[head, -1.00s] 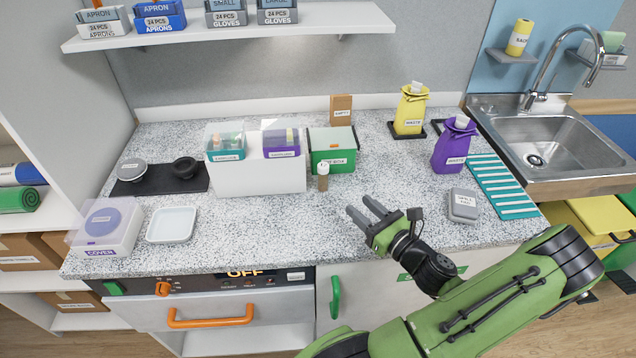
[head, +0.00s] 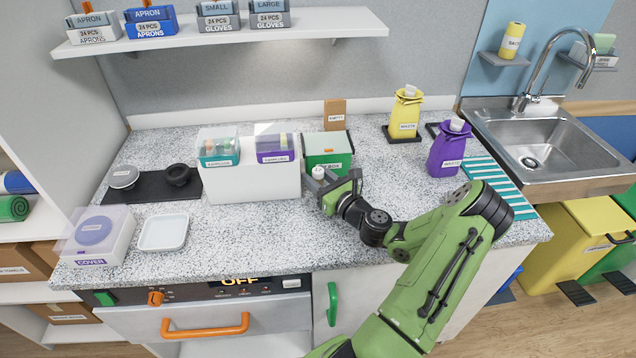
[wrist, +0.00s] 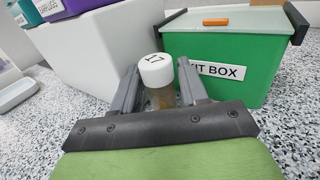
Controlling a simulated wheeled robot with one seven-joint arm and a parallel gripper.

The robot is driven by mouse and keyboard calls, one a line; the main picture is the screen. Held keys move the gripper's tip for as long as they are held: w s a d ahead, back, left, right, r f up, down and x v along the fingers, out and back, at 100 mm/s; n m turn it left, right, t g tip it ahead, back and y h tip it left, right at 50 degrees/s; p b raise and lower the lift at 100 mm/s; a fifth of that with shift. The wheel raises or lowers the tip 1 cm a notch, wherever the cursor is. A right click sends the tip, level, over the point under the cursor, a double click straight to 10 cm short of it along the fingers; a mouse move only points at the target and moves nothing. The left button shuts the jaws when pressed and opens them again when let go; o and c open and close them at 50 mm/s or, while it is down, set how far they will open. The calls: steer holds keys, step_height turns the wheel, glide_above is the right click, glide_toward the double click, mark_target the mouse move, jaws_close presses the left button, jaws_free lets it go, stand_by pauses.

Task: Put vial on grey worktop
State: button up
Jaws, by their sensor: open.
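The vial (wrist: 158,82) has a white cap and a brownish body and stands upright on the speckled grey worktop (head: 252,232). In the head view only its white cap (head: 318,172) shows clearly; my gripper hides the rest. My gripper (head: 318,181) is open, low over the worktop. In the wrist view its two fingers (wrist: 158,85) stand on either side of the vial, with small gaps, and the lower part of the vial is hidden behind the gripper body.
The green kit box (wrist: 252,60) stands close behind and right of the vial. A white dish (head: 163,233) lies further left. Purple (head: 449,150) and yellow (head: 405,115) waste bags stand right. The front middle worktop is clear.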

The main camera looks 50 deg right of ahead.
jaws_close()
steer(key=shift+r, duration=0.1)
step_height(320, 180, up, 18)
steer(key=p, duration=0.6)
steer(key=shift+p, duration=0.35)
